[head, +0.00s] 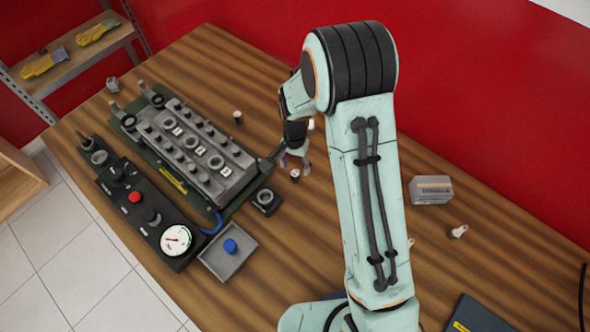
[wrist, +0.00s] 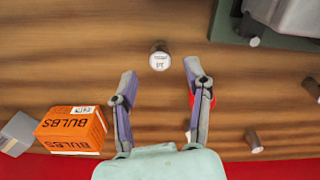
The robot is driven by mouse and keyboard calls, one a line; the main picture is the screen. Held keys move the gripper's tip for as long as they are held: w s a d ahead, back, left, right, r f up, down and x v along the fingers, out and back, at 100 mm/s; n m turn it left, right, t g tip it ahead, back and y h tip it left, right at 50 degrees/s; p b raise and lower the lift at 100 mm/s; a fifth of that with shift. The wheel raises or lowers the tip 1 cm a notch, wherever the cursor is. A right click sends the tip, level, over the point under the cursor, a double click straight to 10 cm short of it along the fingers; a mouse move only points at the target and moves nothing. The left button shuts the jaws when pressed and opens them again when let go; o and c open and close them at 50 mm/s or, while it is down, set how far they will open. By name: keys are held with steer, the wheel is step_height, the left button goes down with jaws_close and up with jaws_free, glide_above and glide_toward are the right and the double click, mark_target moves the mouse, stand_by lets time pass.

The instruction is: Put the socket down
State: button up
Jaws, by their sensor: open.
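A short dark cylinder with a pale, printed top, apparently the socket (wrist: 159,56), stands upright on the wooden table. In the wrist view it lies just beyond and between my fingertips, with a gap on each side. My gripper (wrist: 158,78) is open, and nothing is held between its fingers. In the head view my gripper (head: 292,158) is low over the table, right of the engine block. A small pale-topped piece (head: 295,174) just below it there looks like the same socket. I cannot tell the fingertips' exact height.
The engine block (head: 190,150) on its green base and the black gauge panel (head: 130,195) stand left. A grey tray (head: 245,255) holds a blue cap. An orange bulbs box (wrist: 72,128) and other small cylinders (wrist: 252,141) (wrist: 312,88) stand around my gripper. A red wall backs the table.

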mark_target(295, 173)
step_height(295, 173, up, 9)
steer(key=s+d+r+n, duration=0.3)
steer(key=s+r, duration=0.5)
steer(key=s, duration=0.2)
steer(key=s+d+r+n, duration=0.1)
steer(key=s, duration=0.5)
steer(key=s+r+n, duration=0.1)
steer(key=s+n, duration=0.1)
steer(key=s, duration=0.5)
steer(key=shift+s+d+r+n+y, duration=0.2)
steer(key=shift+d+r+n+y, duration=0.1)
steer(key=shift+d+y, duration=0.1)
steer(key=shift+o, duration=0.7)
steer(key=shift+w, duration=0.1)
